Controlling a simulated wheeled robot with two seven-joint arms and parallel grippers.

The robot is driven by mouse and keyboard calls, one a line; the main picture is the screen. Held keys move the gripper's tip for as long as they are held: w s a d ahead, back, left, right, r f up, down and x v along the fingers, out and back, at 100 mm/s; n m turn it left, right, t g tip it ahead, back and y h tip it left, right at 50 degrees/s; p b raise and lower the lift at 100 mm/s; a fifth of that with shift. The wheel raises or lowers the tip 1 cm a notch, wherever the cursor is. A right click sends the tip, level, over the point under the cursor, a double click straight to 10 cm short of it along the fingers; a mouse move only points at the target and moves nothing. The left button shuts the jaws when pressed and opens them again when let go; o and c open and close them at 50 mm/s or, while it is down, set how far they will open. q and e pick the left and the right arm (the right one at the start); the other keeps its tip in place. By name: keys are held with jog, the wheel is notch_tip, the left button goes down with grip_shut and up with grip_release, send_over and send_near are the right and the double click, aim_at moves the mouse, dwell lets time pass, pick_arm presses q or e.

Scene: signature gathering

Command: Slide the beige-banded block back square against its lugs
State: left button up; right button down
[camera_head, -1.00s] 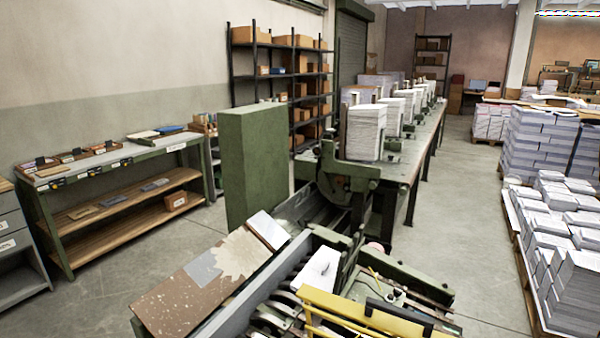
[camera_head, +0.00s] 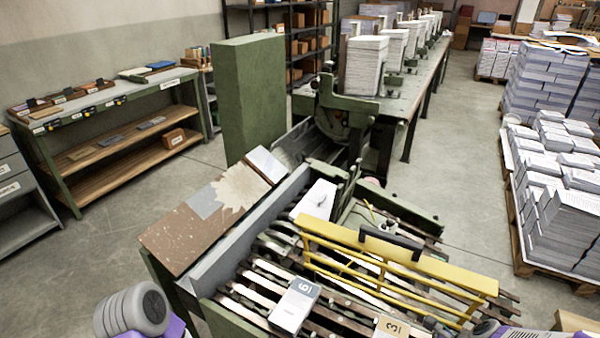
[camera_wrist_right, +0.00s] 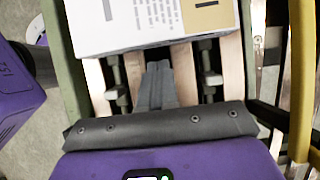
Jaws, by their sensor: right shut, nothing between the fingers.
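The beige-banded block, a white printed block marked 3 (camera_head: 392,327), shows at the bottom edge of the head view, partly cut off. In the right wrist view the white block (camera_wrist_right: 150,22) lies across pale rails, its beige band at the upper right and its near edge slightly slanted to the rails. My right gripper (camera_wrist_right: 157,66) is shut and empty, pointing at the block's near edge between two rails; I cannot tell whether it touches. Dark upright fittings (camera_wrist_right: 208,65) stand beside the fingers; I cannot tell if they are the lugs. My left gripper is out of view.
A second block marked 6 (camera_head: 293,305), with a grey-blue band, lies on the rails to the left. A yellow guard frame (camera_head: 400,255) runs above the rails, and shows close on the right in the wrist view. A brown board (camera_head: 185,235) slopes at the left.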

jog(key=shift+r, duration=0.1)
notch_tip(320, 180, up, 7)
jog(key=p, duration=0.7)
